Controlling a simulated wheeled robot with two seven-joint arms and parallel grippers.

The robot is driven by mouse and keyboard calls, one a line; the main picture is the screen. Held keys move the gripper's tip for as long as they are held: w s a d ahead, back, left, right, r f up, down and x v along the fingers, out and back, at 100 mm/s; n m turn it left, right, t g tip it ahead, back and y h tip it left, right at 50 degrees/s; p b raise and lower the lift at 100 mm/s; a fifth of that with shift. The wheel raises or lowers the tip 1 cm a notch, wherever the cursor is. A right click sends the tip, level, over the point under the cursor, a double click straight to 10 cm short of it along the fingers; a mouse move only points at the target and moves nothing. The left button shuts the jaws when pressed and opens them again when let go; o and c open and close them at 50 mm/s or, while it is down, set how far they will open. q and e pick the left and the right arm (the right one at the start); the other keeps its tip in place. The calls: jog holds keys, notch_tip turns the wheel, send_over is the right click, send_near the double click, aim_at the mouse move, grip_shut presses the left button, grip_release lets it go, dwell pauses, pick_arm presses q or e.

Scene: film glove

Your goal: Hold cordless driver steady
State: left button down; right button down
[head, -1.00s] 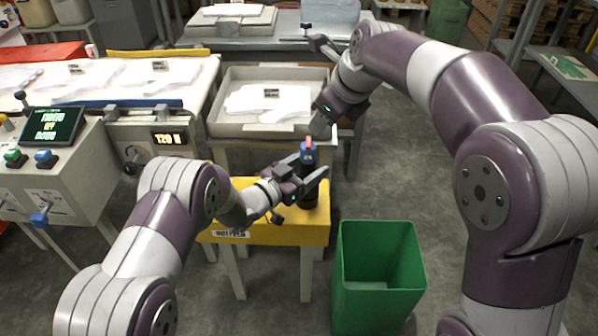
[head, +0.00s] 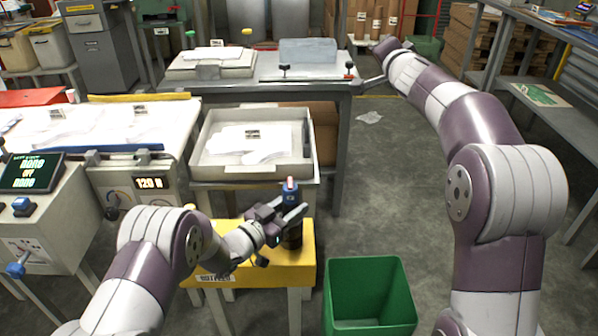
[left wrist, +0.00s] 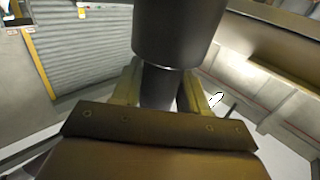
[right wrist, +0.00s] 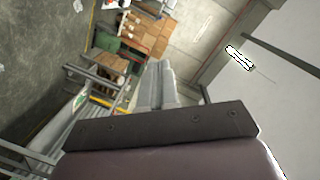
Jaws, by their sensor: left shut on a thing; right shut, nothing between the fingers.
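The cordless driver (head: 292,238) stands upright on the yellow stool (head: 305,268). It looks like a dark cylinder with a blue upper part and a pink tip. My left gripper (head: 291,216) is shut around it from the left. In the left wrist view the driver's dark body (left wrist: 178,35) rises between the fingers, and its narrower part is between them. My right gripper (right wrist: 160,85) is shut and empty, away from the driver. In the head view my right arm reaches up beside the back table's right end, and its fingers do not show clearly.
A green bin (head: 368,290) stands right of the stool. A control box (head: 30,215) and a glove-covered bench (head: 175,112) are at the left. The floor right of the tray is mostly clear.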

jog(key=s+a+f+n+g+y, duration=0.25)
jog(key=a+n+g+y, duration=0.2)
jog(key=n, duration=0.65)
jog(key=s+a+f+n+g+y, duration=0.2)
jog(key=s+a+n+g+y, duration=0.25)
jog(key=n, duration=0.65)
jog(key=s+a+f+n+g, duration=0.2)
jog(key=s+f+n+g, duration=0.3)
jog(key=s+n, duration=0.2)
jog(key=shift+s+f, duration=0.35)
jog(key=shift+s, duration=0.55)
send_over(290, 183)
jog(key=d, duration=0.3)
notch_tip(290, 183, down, 6)
jog(key=f, duration=0.2)
jog(key=a+f, duration=0.1)
jog(key=f, duration=0.1)
jog(key=shift+w+f, duration=0.15)
jog(key=shift+f, duration=0.2)
